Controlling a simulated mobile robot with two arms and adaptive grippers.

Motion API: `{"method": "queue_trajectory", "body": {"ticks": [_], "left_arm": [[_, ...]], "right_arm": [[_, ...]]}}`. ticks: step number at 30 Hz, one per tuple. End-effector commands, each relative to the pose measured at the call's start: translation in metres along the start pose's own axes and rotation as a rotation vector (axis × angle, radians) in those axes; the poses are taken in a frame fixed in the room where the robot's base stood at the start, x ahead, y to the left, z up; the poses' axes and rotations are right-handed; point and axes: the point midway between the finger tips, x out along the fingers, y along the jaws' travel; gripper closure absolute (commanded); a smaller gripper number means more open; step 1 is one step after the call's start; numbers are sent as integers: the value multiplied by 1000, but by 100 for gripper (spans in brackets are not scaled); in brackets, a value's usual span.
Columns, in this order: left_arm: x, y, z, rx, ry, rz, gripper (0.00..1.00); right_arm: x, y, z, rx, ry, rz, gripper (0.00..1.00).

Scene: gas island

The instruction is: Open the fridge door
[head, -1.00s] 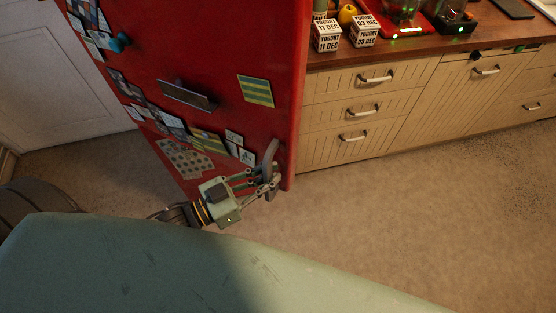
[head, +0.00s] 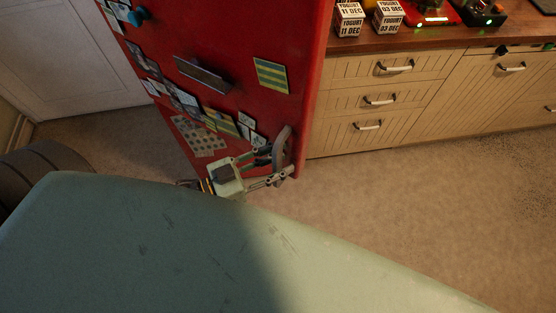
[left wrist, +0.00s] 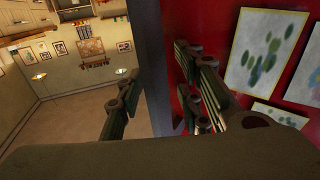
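The red fridge door (head: 225,55) stands at the upper middle of the head view, with magnets and papers on its face. Its grey curved handle (head: 282,148) is low on the door near the right edge. My left gripper (head: 276,165) is at this handle, one finger on each side of it. The red door face (left wrist: 215,30) is just right of the bar. I see no clear gap at the door's edge. My right gripper is not in view.
Wooden drawers (head: 380,100) and a counter (head: 430,42) with yogurt boxes (head: 350,18) stand right of the fridge. A white door (head: 50,60) is at the far left. The floor (head: 430,190) in front of the drawers is clear.

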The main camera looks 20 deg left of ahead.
Motion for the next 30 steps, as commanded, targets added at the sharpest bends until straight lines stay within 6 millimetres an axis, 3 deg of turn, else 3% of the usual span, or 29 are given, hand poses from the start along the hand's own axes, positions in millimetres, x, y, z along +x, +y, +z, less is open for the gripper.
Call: {"method": "queue_trajectory", "body": {"ticks": [14,30], "left_arm": [[-8,1,1,-3,-3,0,67],[-104,1,1,-2,-5,1,67]], "right_arm": [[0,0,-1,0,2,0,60],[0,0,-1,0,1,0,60]]}}
